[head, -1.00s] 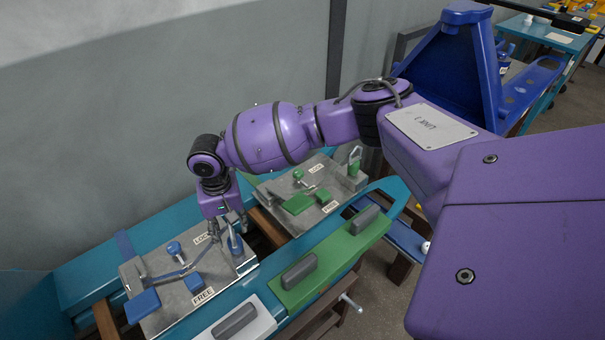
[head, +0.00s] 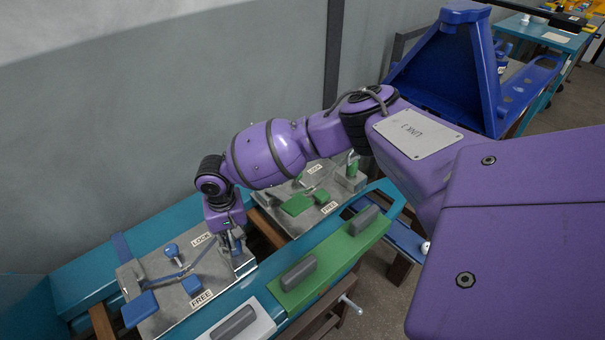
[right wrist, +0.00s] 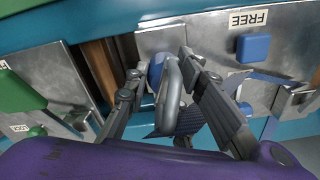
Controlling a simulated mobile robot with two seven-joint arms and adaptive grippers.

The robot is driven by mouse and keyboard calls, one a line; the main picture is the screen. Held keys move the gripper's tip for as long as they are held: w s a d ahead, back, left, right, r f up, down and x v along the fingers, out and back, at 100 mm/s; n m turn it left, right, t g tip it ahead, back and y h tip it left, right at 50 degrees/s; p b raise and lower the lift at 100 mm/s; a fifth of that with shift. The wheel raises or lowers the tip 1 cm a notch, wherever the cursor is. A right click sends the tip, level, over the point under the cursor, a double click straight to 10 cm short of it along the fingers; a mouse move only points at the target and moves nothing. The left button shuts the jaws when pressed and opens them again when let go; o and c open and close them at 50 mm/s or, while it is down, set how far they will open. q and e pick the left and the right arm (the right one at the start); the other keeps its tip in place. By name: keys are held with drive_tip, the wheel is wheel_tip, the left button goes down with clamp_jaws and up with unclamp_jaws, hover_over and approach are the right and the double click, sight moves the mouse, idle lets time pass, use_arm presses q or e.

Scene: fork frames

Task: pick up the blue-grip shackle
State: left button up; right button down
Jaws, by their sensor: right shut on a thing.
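The blue-grip shackle shows in the right wrist view as a grey metal loop (right wrist: 173,85) with a blue grip (right wrist: 155,70) behind it. My right gripper (right wrist: 163,66) has a finger on each side of it and is shut on it. In the head view my right gripper (head: 234,246) points down at the right end of the grey plate (head: 173,315) with blue parts. The shackle is mostly hidden there by the fingers. Whether it is clear of the plate I cannot tell. My left gripper is not in view.
The near plate carries a blue knob (head: 171,250), blue blocks (head: 192,285) and LOCK and FREE labels. A second plate (head: 318,208) with green parts lies behind it. A green panel (head: 331,262) with grey handles runs along the front. A wall rises at the back.

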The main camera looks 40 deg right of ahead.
drive_tip(key=shift+r, duration=0.3)
wheel_tip(320, 180, up, 2)
drive_tip(key=shift+r, duration=0.1)
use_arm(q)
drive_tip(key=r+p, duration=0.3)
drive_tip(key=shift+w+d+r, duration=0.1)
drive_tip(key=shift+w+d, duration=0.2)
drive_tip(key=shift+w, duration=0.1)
use_arm(e)
drive_tip(key=s+a+r, duration=0.3)
drive_tip(key=s+r, duration=0.7)
drive_tip(key=s, duration=0.3)
drive_tip(key=shift+s, duration=0.4)
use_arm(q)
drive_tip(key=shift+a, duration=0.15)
use_arm(e)
drive_tip(key=shift+w+r, duration=0.1)
